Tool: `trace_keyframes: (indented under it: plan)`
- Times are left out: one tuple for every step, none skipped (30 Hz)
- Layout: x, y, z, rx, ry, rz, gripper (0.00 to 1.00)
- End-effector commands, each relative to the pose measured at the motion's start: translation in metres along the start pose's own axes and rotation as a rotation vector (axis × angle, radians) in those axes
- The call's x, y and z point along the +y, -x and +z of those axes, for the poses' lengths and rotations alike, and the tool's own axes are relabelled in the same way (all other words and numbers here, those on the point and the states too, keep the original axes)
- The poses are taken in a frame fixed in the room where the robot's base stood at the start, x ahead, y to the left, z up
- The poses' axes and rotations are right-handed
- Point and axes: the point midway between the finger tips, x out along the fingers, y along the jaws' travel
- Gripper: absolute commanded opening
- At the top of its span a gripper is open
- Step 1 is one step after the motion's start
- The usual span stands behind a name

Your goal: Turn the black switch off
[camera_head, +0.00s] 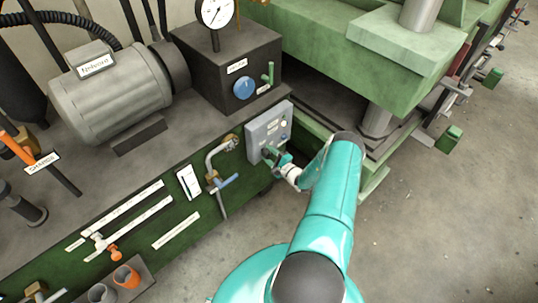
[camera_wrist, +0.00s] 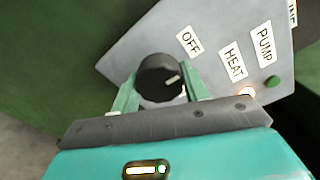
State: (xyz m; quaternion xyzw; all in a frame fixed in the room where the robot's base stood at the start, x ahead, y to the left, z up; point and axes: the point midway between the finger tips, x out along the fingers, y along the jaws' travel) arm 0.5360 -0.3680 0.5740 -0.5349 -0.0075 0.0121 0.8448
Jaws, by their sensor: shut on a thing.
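The black switch (camera_wrist: 159,77) is a round knob with a pale pointer line on a grey control panel (camera_head: 271,127). In the wrist view the pointer slants up to the right, and the labels OFF (camera_wrist: 190,41), HEAT (camera_wrist: 233,63) and PUMP (camera_wrist: 264,44) lie on that side. The line appears to point between OFF and HEAT; I cannot tell the exact setting. My gripper (camera_wrist: 158,91) has its green fingers on both sides of the knob, shut on it. In the head view my gripper (camera_head: 276,157) is at the panel's lower part and hides the knob.
A green button (camera_wrist: 273,82) and a lit lamp (camera_wrist: 246,91) are on the panel near my gripper. A pipe with a blue-handled valve (camera_head: 223,184) is left of the panel. A dark box with a blue knob (camera_head: 244,88) stands behind. The floor at right is clear.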

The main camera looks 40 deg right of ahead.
Motion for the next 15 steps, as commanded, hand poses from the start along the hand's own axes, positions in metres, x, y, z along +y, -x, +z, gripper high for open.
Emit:
trace_keyframes:
  plan:
    - [-0.0005,0.0002,-0.0001,0.0,0.016,-0.001,0.22]
    - [-0.0005,0.0002,-0.0002,0.0,0.025,-0.001,0.22]
    - [-0.0005,0.0003,-0.0002,0.0,0.036,-0.001,0.22]
    - [-0.0005,0.0003,-0.0002,0.0,0.042,-0.001,0.22]
    - [-0.0006,0.0003,-0.0002,0.0,0.048,-0.001,0.22]
    - [-0.0006,0.0003,-0.0002,0.0,0.054,-0.001,0.22]
    - [-0.0006,0.0003,-0.0003,0.0,0.058,-0.001,0.22]
    - [-0.0006,0.0004,-0.0002,0.0,0.061,-0.001,0.22]
    - [-0.0006,0.0004,-0.0003,0.0,0.064,-0.001,0.22]
    - [-0.0006,0.0004,-0.0003,0.0,0.065,-0.001,0.22]
    - [-0.0006,0.0004,-0.0003,0.0,0.066,-0.001,0.22]
    - [-0.0006,0.0004,-0.0003,0.0,0.067,-0.001,0.22]
    - [-0.0006,0.0004,-0.0003,0.0,0.067,-0.001,0.22]
    - [-0.0006,0.0004,-0.0003,0.0,0.067,-0.001,0.22]
    - [-0.0006,0.0004,-0.0004,0.0,0.067,-0.001,0.22]
